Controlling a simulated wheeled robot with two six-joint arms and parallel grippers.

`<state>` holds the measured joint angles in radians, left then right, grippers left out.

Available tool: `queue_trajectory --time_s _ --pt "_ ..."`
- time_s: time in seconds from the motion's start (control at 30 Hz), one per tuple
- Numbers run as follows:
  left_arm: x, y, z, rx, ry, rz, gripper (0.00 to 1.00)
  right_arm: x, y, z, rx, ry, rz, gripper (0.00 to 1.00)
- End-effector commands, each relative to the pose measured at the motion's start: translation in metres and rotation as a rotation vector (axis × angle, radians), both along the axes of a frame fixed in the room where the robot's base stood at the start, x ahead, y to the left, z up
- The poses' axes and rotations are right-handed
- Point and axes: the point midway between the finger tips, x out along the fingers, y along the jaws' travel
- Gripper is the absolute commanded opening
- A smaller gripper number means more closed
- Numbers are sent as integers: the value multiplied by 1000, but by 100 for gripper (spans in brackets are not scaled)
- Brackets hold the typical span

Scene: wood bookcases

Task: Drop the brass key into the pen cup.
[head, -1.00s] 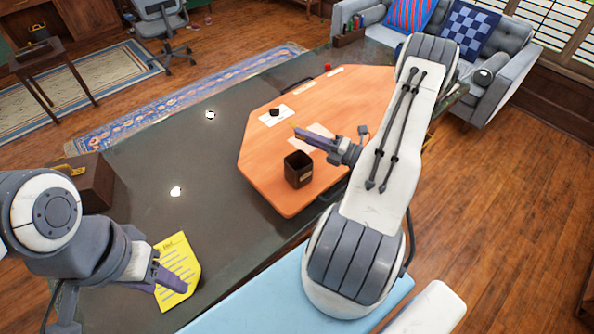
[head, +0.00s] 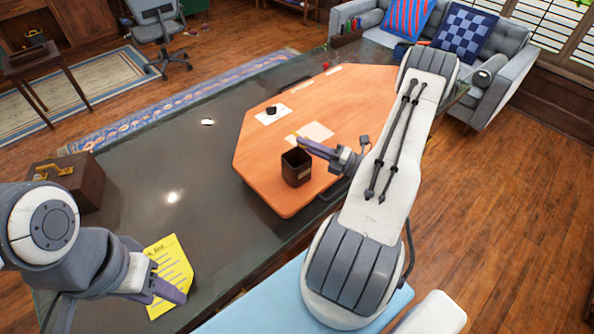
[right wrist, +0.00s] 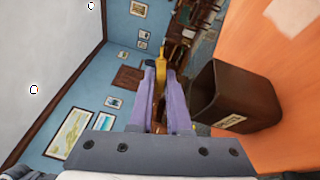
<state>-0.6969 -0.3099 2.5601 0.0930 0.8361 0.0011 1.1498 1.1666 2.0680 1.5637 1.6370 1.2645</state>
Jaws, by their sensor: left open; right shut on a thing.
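The pen cup (head: 297,174) is a dark brown square cup with a small label, standing upright on the orange board (head: 262,190). In the right wrist view the cup (right wrist: 245,92) shows at the right, beside the fingers and apart from them. My right gripper (head: 305,143) is shut on the brass key (right wrist: 161,52), which sticks out beyond the fingertips in the right wrist view. In the head view the fingers are just above and behind the cup's rim, and the key is barely visible. My left gripper (head: 178,292) is open and empty over the yellow notepad (head: 160,254).
A small dark object (head: 271,110) lies on white paper on the board. A brown wooden box (head: 75,183) with a brass handle stands at the left of the dark desk (head: 180,145). The desk's middle is clear. A grey sofa (head: 490,95) stands behind.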

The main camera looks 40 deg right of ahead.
Motion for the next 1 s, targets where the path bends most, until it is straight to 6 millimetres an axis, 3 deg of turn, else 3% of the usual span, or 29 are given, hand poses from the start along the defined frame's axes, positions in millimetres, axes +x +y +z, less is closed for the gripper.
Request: queue_trajectory --time_s 0.03,0.1,0.53,1.0 --pt "0 0 0 0 0 0 50 0 0 0 0 0 0 23" --pt "0 0 0 0 0 0 50 0 0 0 0 0 0 50" --pt "0 0 -4 0 0 0 50 -7 -4 -2 -1 0 -4 50" --pt "0 0 -32 0 0 -2 50 -83 -38 -8 -2 -1 -4 50"
